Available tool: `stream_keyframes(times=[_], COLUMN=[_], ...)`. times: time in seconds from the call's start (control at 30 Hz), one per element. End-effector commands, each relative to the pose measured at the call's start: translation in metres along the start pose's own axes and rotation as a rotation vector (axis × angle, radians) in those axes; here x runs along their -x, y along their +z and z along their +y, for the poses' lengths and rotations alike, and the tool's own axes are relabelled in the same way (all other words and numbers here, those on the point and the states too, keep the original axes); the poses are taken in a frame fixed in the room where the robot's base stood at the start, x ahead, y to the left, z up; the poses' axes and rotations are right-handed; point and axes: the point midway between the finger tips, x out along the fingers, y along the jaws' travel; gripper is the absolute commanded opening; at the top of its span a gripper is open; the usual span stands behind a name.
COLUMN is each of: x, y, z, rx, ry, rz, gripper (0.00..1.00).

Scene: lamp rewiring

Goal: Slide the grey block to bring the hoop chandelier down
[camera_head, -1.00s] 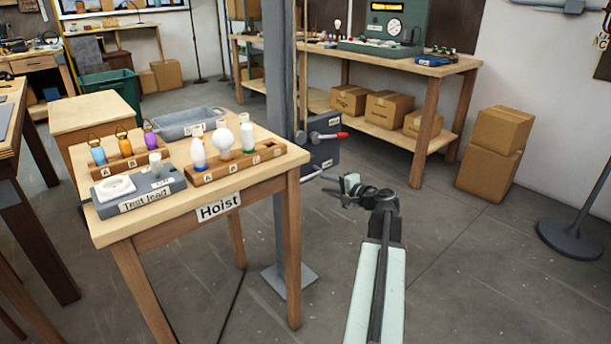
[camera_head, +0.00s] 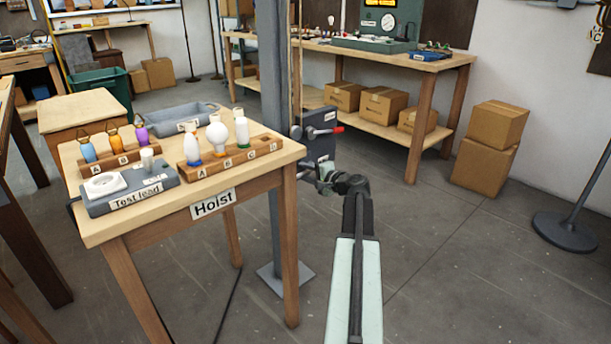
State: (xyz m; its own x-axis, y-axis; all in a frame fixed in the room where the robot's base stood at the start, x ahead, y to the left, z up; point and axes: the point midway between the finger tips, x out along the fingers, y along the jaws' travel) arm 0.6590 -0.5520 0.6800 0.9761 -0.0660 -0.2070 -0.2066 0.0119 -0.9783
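A dark grey block-like box (camera_head: 318,144) is mounted on the grey hoist post (camera_head: 275,150), with a red-tipped lever (camera_head: 330,130) on its upper part and metal rods below. Whether it is the block the task names, I cannot tell. Another grey block, labelled "Test load" (camera_head: 128,193), lies on the hoist table with a white ring on it. My gripper (camera_head: 312,178) is at the lower edge of the mounted box, close to the rods. Its fingers are small and overlap the rods, so contact and opening are unclear. No hoop chandelier is in view.
The hoist table (camera_head: 250,172) stands left of my arm, with racks of bulbs and coloured lamp parts and a grey tray (camera_head: 180,119). A workbench (camera_head: 400,63) stands behind, cardboard boxes (camera_head: 487,148) to its right.

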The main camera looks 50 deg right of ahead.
Motion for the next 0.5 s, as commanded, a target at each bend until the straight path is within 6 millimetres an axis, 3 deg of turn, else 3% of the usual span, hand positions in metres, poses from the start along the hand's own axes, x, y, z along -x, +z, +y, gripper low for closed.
stream_keyframes(times=[0.1, 0.2, 0.23, 0.5], x=[0.0008, 0.0010, 0.0011, 0.0014], y=[-0.0001, -0.0003, -0.0003, -0.0007], z=[-0.0002, -0.0001, -0.0001, 0.0000], rx=[0.000, 0.000, 0.000, 0.000], ry=[0.000, 0.000, 0.000, 0.000], rz=[0.001, 0.001, 0.001, 0.001], gripper=[0.32, 0.04, 0.00, 0.00])
